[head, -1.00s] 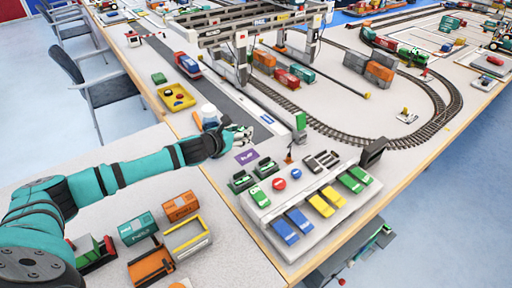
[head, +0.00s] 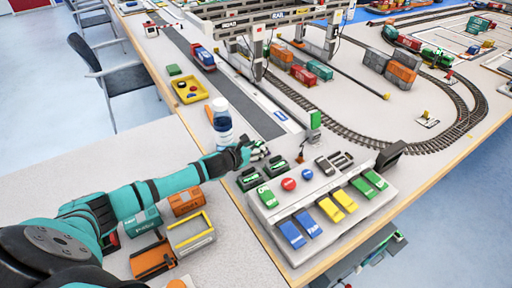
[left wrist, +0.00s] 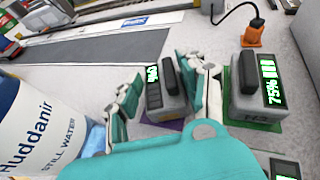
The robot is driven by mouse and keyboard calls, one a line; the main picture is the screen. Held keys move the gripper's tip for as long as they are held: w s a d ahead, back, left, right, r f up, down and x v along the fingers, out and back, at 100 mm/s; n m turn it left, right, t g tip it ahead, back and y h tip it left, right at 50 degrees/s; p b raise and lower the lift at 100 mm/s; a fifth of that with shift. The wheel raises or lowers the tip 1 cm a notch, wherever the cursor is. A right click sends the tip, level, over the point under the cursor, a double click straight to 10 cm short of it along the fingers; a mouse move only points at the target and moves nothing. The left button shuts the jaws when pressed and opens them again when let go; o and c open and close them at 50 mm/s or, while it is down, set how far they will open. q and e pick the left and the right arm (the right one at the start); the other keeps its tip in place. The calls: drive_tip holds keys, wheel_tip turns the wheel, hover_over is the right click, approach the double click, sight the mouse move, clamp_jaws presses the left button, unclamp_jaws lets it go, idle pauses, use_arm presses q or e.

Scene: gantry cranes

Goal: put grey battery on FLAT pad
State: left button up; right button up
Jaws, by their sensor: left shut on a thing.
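My left gripper (head: 262,151) is shut on a grey battery (left wrist: 172,98) with a dark handle and a small green-lit display, one finger on each side of it in the left wrist view (left wrist: 166,88). A purple pad (left wrist: 172,124) shows at the battery's lower edge. The battery is over or on this pad; I cannot tell whether it touches, and the pad's lettering is hidden. A second grey battery (left wrist: 247,98), its display lit green, stands on a green pad (left wrist: 226,78) to the right. My right gripper is not in view.
A water bottle (head: 222,128) stands close to the left gripper; its label shows large in the left wrist view (left wrist: 35,125). A console with coloured switches (head: 290,205) lies to the right. An orange plug with a black cable (left wrist: 254,33) stands behind the batteries.

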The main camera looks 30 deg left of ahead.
use_arm(q)
drive_tip(key=o, duration=1.3)
drive_tip(key=v, duration=1)
drive_tip(key=shift+s+a, duration=0.15)
drive_tip(key=shift+s, duration=0.25)
drive_tip(key=shift+s+r, duration=0.35)
drive_tip(key=shift+s, duration=0.2)
